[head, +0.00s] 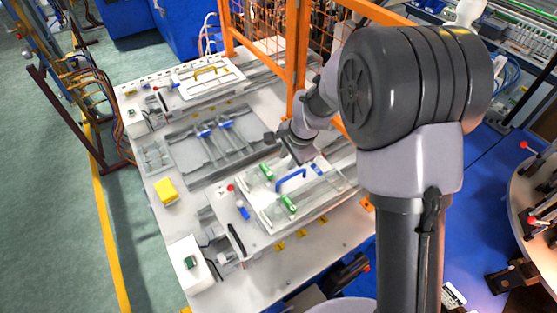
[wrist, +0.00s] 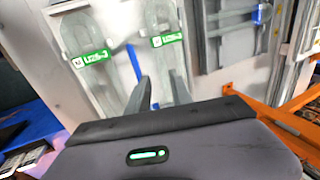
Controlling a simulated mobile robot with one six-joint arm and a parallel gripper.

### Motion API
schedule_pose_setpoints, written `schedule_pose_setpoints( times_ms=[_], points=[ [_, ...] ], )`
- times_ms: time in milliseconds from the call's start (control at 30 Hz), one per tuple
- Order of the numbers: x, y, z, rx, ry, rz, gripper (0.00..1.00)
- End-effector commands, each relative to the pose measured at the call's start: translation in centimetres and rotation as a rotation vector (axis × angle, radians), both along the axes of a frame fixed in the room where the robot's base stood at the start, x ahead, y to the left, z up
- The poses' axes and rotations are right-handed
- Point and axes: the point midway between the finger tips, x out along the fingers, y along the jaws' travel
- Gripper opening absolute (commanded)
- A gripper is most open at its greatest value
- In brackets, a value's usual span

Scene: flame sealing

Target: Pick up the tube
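My gripper (wrist: 160,84) points at the white bench in the wrist view. Its two grey fingers stand apart with nothing clearly held between them. Beyond them are two long translucent grey-green pieces with green labels, a left one (wrist: 82,40) and a right one (wrist: 160,22). A blue handle (wrist: 134,62) lies between these pieces. I cannot tell for sure which thing is the tube. In the head view my gripper (head: 299,150) hangs over the front fixture (head: 262,205), near its blue handle (head: 291,180) and green labels. Its fingertips are hard to make out there.
The white bench (head: 160,205) also bears a middle fixture (head: 190,165) with blue-marked bars, and a rear fixture with a yellow handle (head: 211,70). A yellow block (head: 166,190) sits at the bench's left side. An orange frame (head: 298,60) stands close behind my gripper.

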Motion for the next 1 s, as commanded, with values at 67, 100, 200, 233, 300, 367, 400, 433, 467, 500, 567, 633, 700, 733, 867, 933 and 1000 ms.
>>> schedule_pose_setpoints(
  times_ms=[67,100,200,233,300,367,400,433,467,500,567,633,700,733,867,933,1000],
  points=[
    [0.3,0.2,-1.1,0.000,0.001,0.000,0.26],
    [0.4,0.3,-1.4,0.000,0.000,0.001,0.26],
    [0.8,0.6,-2.9,0.000,0.003,0.001,0.26],
    [1.0,0.8,-3.5,-0.001,0.002,0.001,0.26],
    [1.5,1.1,-4.8,-0.001,0.003,0.001,0.26],
    [1.8,1.2,-5.7,-0.001,0.001,0.001,0.26],
    [1.9,1.3,-6.1,0.000,0.000,0.001,0.26],
    [1.9,1.3,-6.2,-0.001,-0.001,0.002,0.26],
    [2.0,1.4,-6.3,-0.001,-0.001,0.002,0.26],
    [2.0,1.4,-6.3,-0.001,-0.002,0.002,0.26],
    [2.0,1.4,-6.3,-0.001,-0.002,0.002,0.26],
    [2.0,1.4,-6.2,-0.001,-0.002,0.002,0.26],
    [2.0,1.4,-6.2,0.000,-0.002,0.001,0.15],
    [2.0,1.4,-6.2,0.000,-0.002,0.001,0.09],
    [2.0,1.4,-6.2,-0.001,-0.001,0.001,0.00],
    [2.0,1.4,-6.2,0.000,-0.002,0.001,0.00],
    [1.9,1.4,-6.2,-0.001,-0.001,0.001,0.00]
  ],
)
